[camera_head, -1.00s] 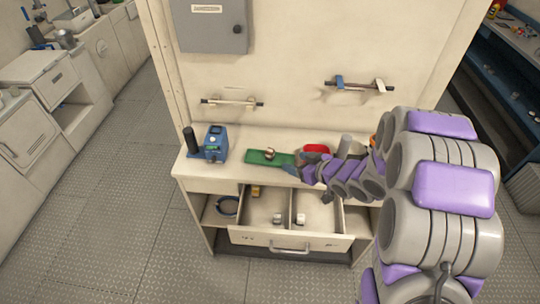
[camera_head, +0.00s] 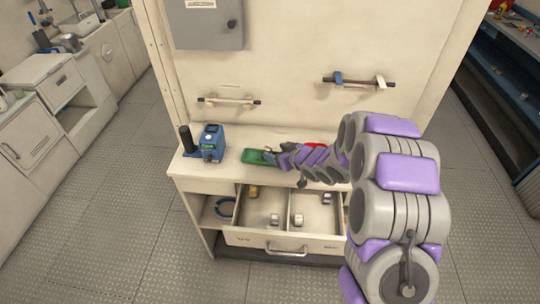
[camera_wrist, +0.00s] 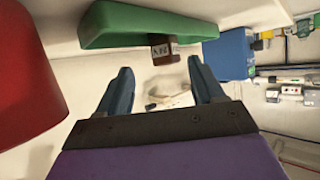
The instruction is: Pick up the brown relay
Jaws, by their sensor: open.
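The brown relay (camera_wrist: 163,52) is a small brown block with a pale marked label. In the wrist view it shows beside the edge of the green tray (camera_wrist: 150,27), ahead of the gap between my fingers. My gripper (camera_wrist: 161,76) is open with nothing between its two blue-grey fingers. In the head view my gripper (camera_head: 279,158) is over the right end of the green tray (camera_head: 252,156) on the bench, and hides much of the relay there.
A red container (camera_wrist: 28,65) is close on the left in the wrist view. A blue device (camera_head: 211,142) stands at the bench's left end. Below, an open divided drawer (camera_head: 285,239) holds several small parts. Rails are mounted on the wall behind.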

